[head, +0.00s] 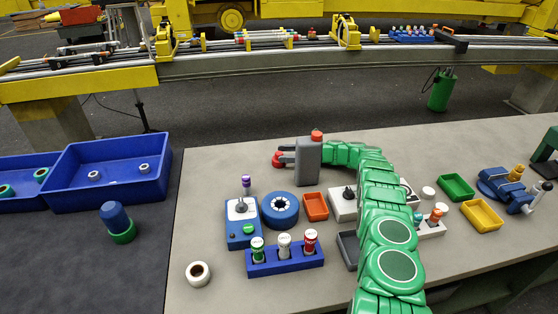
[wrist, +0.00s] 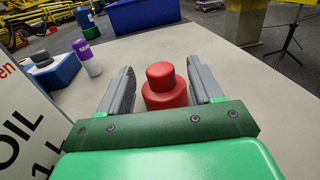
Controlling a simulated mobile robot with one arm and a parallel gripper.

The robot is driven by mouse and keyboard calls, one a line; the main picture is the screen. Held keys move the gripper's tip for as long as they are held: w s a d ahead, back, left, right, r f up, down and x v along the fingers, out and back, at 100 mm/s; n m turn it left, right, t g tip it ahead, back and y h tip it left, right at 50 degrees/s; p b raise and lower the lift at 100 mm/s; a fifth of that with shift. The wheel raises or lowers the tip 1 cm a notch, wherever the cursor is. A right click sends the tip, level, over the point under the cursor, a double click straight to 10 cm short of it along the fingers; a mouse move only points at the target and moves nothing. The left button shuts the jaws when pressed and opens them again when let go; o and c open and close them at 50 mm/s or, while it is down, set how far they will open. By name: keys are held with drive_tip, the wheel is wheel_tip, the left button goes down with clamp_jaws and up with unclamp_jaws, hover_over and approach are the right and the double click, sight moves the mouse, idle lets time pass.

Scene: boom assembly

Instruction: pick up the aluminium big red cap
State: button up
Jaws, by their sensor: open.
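The big red cap, a stepped piece with a narrower top on a wider base, sits on the table between my gripper's fingers in the wrist view (wrist: 166,97). It also shows in the head view (head: 277,160), at the left end of my arm. My gripper (wrist: 163,88) is open, with one grey finger on each side of the cap and a visible gap on both sides. In the head view the fingertips (head: 281,154) reach left toward the cap. A grey canister hides much of the gripper there.
The canister (head: 308,157) with a small red lid stands right beside my gripper; its OIL label (wrist: 24,128) fills the wrist view's left. A purple-topped bottle (wrist: 89,58) and blue device (head: 242,222) are near. A blue ring (head: 269,209) and orange tray (head: 315,207) lie in front.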

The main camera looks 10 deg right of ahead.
sight(274, 158)
drive_tip(key=shift+w+a, duration=0.15)
drive_tip(key=shift+a, duration=1)
drive_tip(key=shift+w+a, duration=0.15)
drive_tip(key=shift+a, duration=0.95)
drive_tip(key=shift+c, duration=0.5)
drive_tip(key=c, duration=1)
